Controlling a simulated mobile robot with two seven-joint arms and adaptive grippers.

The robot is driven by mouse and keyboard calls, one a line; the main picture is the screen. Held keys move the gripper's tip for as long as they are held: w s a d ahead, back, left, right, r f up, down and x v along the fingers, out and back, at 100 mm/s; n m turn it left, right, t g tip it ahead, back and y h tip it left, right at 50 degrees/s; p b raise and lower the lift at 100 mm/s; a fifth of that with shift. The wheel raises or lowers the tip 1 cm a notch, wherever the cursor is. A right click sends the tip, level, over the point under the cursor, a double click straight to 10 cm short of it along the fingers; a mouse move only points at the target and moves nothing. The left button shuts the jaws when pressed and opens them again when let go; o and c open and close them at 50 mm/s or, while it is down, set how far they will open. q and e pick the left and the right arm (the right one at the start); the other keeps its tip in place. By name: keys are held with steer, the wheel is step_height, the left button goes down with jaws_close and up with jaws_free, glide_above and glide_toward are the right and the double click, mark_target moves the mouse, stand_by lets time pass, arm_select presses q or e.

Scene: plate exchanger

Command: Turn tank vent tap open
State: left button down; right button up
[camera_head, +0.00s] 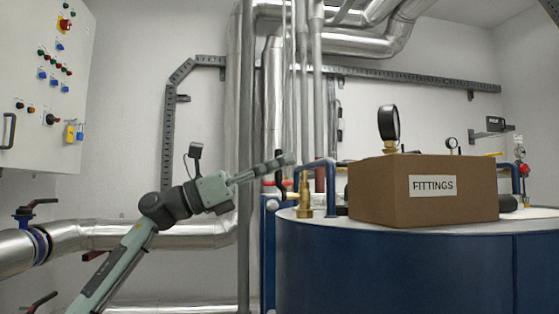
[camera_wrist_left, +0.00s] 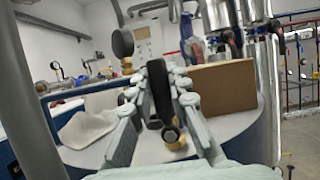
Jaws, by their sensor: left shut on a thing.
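The tank vent tap shows in the left wrist view as an upright black lever (camera_wrist_left: 160,92) above a brass body (camera_wrist_left: 173,137) on the white tank top. My left gripper (camera_wrist_left: 160,85) has one finger on each side of the lever and is shut on it. In the head view the left gripper (camera_head: 277,164) reaches in from the left at the tank's left edge. A brass fitting (camera_head: 305,197) stands on the tank rim just below and right of the fingertips. Whether the tap is open or closed I cannot tell. My right gripper is not in view.
A blue pipe (camera_head: 330,180) arches close to the gripper. Vertical pipes (camera_head: 243,110) stand behind the arm. A control cabinet (camera_head: 40,95) hangs at upper left.

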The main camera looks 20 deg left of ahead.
arm_select(q)
steer(key=shift+a+n, duration=0.1)
steer(key=shift+n, duration=0.2)
steer(key=c, duration=1.4)
jaws_free()
steer(key=v, duration=1.2)
